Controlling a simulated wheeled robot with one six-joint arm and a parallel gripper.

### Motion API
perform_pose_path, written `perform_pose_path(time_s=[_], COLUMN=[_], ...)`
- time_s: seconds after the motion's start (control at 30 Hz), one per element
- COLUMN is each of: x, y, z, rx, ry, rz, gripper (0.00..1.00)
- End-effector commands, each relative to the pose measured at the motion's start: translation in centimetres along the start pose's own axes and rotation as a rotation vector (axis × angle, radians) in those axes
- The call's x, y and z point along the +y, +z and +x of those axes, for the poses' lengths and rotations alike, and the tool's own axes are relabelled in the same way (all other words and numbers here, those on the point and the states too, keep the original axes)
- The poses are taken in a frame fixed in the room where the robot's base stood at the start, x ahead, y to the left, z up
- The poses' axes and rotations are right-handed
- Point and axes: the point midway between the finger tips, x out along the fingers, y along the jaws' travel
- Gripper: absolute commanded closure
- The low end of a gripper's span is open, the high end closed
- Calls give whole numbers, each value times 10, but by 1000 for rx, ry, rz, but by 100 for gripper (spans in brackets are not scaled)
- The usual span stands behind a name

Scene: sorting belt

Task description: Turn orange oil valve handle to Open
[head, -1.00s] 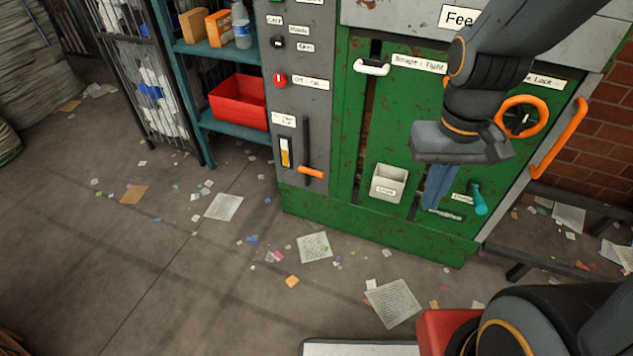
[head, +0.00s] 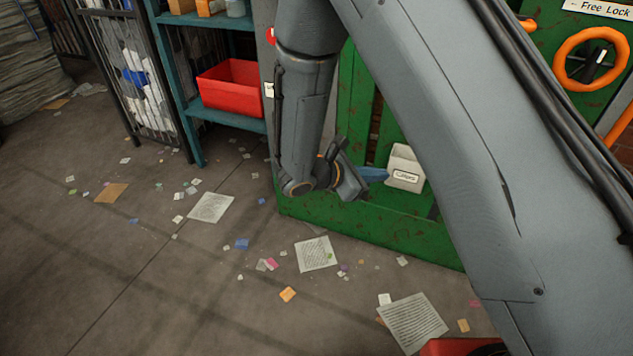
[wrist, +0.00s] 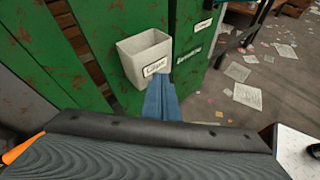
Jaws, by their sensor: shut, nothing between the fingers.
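An orange handle end (wrist: 22,148) shows at the lower left edge of the wrist view, beside the grey panel; it appears to be the oil valve handle. In the head view that handle and its gauge are hidden behind my arm. My gripper (head: 374,174) has its blue fingers shut and empty, pointing right toward the green machine. In the wrist view the fingers (wrist: 160,98) lie just below a pale labelled bin (wrist: 142,60); I cannot tell whether they touch it. The handle is off to the left of the fingers. Its Open or Closed position cannot be read.
The pale bin (head: 405,168) is fixed on the green machine front (head: 350,225). An orange wheel (head: 592,60) is at the upper right. A teal shelf with a red box (head: 230,92) and a wire cage stand left. Paper scraps litter the otherwise open floor.

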Motion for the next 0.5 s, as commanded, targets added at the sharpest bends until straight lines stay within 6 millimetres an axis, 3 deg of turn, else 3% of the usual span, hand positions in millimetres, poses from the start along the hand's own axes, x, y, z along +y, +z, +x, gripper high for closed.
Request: perform_pose_path(time_s=[0.03, 0.2, 0.33, 0.5], x=[22, 86, 114, 130], y=[-42, -132, -184, -217], z=[5, -12, -30, -47], rx=[-31, -129, -179, -209], ry=[90, 380, 543, 652], rz=[-69, -239, -318, -361], gripper=[100, 100, 100, 100])
